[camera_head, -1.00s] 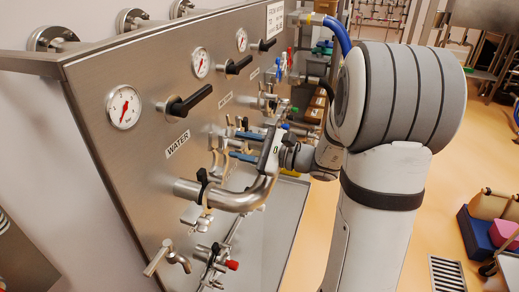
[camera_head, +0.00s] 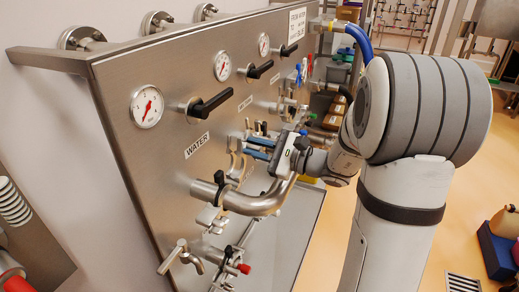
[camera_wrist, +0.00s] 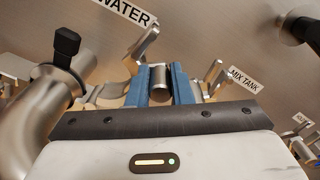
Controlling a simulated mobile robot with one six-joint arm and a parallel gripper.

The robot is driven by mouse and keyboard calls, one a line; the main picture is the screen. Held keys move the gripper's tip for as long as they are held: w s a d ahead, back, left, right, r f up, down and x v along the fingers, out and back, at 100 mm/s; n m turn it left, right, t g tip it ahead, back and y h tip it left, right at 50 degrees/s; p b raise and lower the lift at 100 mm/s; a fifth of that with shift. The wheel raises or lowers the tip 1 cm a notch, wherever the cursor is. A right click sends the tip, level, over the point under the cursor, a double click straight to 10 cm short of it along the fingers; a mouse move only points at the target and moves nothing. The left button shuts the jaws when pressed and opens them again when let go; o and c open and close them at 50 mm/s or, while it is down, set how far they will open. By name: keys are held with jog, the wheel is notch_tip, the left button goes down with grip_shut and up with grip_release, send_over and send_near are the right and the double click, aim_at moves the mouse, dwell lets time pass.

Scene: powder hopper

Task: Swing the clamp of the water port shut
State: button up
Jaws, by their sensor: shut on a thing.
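The water port's pipe bend (camera_head: 257,205) comes out of the panel below the WATER label (camera_head: 197,145). A dark clamp knob (camera_head: 219,178) stands on its band; it also shows in the wrist view (camera_wrist: 65,45). A curved metal clamp arm (camera_wrist: 143,48) sits open to the right of the bend, just under the label. My gripper (camera_wrist: 160,85) is shut, its blue fingers on either side of a short metal piece (camera_wrist: 160,77). This looks like part of the open clamp, but the join is hidden. In the head view the fingers (camera_head: 258,149) reach toward the panel behind the bend.
A tap (camera_head: 180,257) and a small red-handled valve (camera_head: 243,268) sit below the bend. A black lever (camera_head: 211,103) and a gauge (camera_head: 147,107) are above. The MIX TANK fittings (camera_wrist: 216,75) stand close on the right of my fingers.

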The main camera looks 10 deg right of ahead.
aim_at(245, 159)
jog(key=shift+s+a+r, duration=0.25)
jog(key=shift+s+a, duration=0.25)
jog(key=shift+s, duration=0.2)
jog(key=shift+s+a+r, duration=0.25)
jog(key=shift+s+a, duration=0.25)
jog(key=shift+s, duration=0.3)
jog(key=shift+s+a+f, duration=0.1)
jog(key=shift+s+a+b, duration=0.3)
jog(key=shift+s+a, duration=0.4)
jog(key=shift+s, duration=0.25)
jog(key=shift+s+a, duration=0.35)
jog(key=shift+s, duration=0.1)
jog(key=shift+r, duration=0.2)
